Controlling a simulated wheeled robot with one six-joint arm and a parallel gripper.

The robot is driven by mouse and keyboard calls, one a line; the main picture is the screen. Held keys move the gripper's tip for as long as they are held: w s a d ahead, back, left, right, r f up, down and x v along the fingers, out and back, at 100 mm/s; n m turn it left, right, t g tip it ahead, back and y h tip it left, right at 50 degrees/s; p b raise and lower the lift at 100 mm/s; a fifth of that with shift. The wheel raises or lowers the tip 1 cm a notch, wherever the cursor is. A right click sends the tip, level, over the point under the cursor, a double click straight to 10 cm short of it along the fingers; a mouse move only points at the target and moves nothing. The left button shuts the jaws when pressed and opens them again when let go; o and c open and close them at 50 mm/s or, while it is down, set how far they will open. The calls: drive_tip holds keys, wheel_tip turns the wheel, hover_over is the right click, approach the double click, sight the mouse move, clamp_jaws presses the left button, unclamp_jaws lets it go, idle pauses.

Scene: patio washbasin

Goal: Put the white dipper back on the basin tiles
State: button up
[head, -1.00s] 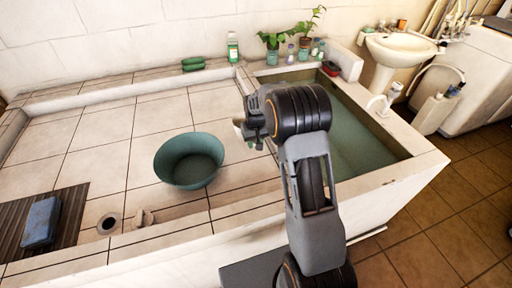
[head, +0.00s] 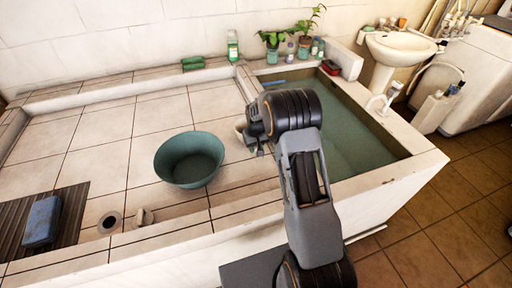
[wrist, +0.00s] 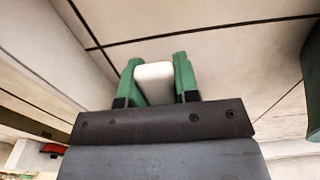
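The white dipper (wrist: 155,82) shows in the wrist view as a pale block between the two green fingers of my gripper (wrist: 158,80). The fingers press against its sides, so my gripper looks shut on it. In the head view my gripper (head: 258,143) points down over the basin tiles (head: 160,118), right of the green bowl. A pale part of the dipper (head: 240,124) shows at its left; the rest is hidden by my arm. I cannot tell whether the dipper touches the tiles.
A green bowl (head: 189,160) stands on the tiles close left. The water trough (head: 350,135) lies to the right behind a white rim. A blue item (head: 276,83) is at the trough's far left. A blue box (head: 41,220) sits front left. Tiles at the back left are clear.

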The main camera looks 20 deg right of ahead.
drive_tip(key=o, duration=0.5)
wheel_tip(320, 180, up, 12)
drive_tip(key=s+a+r+t, duration=0.1)
drive_tip(key=s+a+r, duration=0.2)
drive_tip(key=s+r, duration=0.7)
drive_tip(key=s, duration=0.5)
drive_tip(key=s+a+f+t, duration=0.1)
drive_tip(key=s, duration=0.5)
drive_tip(key=s+f+t, duration=0.1)
drive_tip(key=s, duration=0.4)
drive_tip(key=shift+s+a, duration=0.3)
drive_tip(key=shift+s, duration=0.05)
